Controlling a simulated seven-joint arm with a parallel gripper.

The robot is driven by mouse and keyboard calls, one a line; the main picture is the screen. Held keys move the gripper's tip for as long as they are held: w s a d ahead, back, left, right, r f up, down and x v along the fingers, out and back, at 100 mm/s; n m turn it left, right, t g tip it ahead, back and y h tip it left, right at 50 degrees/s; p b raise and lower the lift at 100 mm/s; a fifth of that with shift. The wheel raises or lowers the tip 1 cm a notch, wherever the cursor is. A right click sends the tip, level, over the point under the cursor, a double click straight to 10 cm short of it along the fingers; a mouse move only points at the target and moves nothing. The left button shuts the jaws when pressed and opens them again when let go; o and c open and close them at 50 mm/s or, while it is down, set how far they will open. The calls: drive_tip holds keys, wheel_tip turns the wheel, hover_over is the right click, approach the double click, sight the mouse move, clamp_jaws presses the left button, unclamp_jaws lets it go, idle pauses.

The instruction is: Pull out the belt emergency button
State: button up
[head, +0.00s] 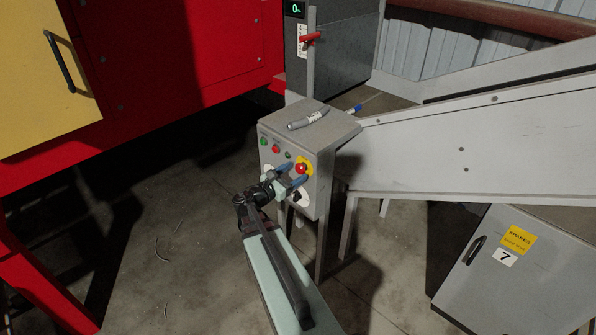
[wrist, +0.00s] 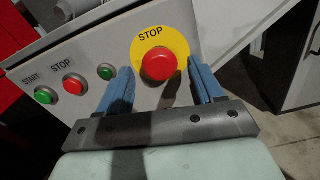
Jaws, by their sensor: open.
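The emergency button is a red mushroom head (wrist: 159,64) on a round yellow plate marked STOP (wrist: 178,44), on the front of a grey control box (head: 312,140). In the head view the red button (head: 302,168) shows just beyond my fingers. My gripper (head: 291,174) is open in front of the panel. In the wrist view its two blue fingers (wrist: 163,88) stand left and right of the button, with space on both sides. I cannot tell how far the fingertips are from the panel, or whether the button is pressed in.
A green START button (wrist: 45,95), a smaller red STOP button (wrist: 74,84) and another green button (wrist: 105,72) sit left on the panel. A conveyor (head: 470,140) runs right; a grey cabinet (head: 500,270) stands below.

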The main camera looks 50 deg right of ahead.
drive_tip(key=shift+d, duration=1.3)
drive_tip(key=shift+c, duration=0.2)
clamp_jaws()
